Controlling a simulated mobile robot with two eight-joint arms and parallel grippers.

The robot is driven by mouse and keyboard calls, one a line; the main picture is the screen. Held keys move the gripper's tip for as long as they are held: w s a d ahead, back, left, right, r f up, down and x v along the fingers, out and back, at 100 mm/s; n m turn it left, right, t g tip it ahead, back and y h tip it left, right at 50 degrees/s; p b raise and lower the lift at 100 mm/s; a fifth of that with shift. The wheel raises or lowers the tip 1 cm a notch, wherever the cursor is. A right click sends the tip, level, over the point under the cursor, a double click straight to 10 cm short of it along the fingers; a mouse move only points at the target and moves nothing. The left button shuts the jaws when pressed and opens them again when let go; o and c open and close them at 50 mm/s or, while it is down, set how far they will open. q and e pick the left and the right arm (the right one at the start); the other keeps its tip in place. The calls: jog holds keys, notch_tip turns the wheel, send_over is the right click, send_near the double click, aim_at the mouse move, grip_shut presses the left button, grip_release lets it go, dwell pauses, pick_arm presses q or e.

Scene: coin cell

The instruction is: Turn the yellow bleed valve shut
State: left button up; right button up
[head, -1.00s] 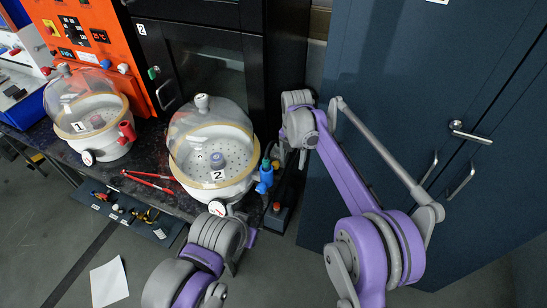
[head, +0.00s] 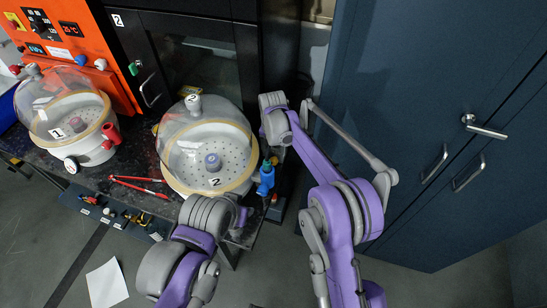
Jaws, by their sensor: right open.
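Desiccator 2 (head: 172,160), a clear dome on a white base, stands on the dark bench at the centre. A blue valve-like fitting (head: 265,178) is at its right side. I cannot clearly make out a yellow bleed valve; a small yellowish spot (head: 156,129) shows behind the dome's left edge. My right gripper (head: 282,152) is at the end of the purple arm, right of the dome and above the blue fitting. It is open, with its fingers partly hidden. My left gripper (head: 240,218) is low in front of desiccator 2, its fingers mostly hidden by its wrist.
Desiccator 1 (head: 50,105) with a red handle (head: 111,134) stands on the left. Red tongs (head: 140,182) lie on the bench between the domes. An orange oven (head: 60,45) and a black cabinet (head: 200,75) stand behind. A blue cupboard (head: 420,110) fills the right.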

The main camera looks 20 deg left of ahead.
aim_at(273, 158)
jog(key=shift+f, duration=1.75)
grip_shut()
